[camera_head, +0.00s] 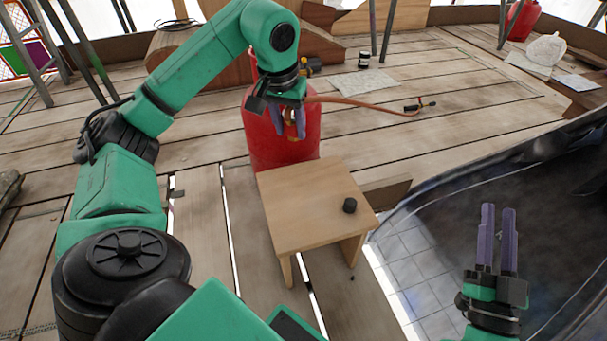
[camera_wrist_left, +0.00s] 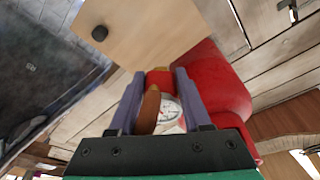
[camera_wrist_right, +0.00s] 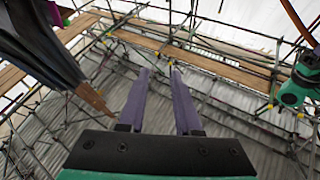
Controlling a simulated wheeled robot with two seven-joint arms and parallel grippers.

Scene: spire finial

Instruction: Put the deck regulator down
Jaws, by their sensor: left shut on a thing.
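The deck regulator shows in the left wrist view as a white-faced gauge (camera_wrist_left: 170,112) with a red part (camera_wrist_left: 160,79) and brass. My left gripper (camera_head: 292,122) is shut on it, with one purple finger on each side. An orange-brown hose (camera_head: 360,103) runs from it to a torch-like fitting (camera_head: 420,105) on the deck. In the head view the fingers and wrist hide much of the regulator. It is in front of the red cylinder (camera_head: 262,143); contact cannot be told. My right gripper (camera_head: 498,208) is open and empty at the lower right, its fingers parallel with a gap.
A small wooden stool (camera_head: 300,195) stands before the cylinder, with a black knob-like piece (camera_head: 349,205) near its right edge. Its left top is clear. Papers (camera_head: 363,84) and a small dark jar (camera_head: 364,59) lie behind. A dark sheet-covered opening (camera_head: 440,225) is at right.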

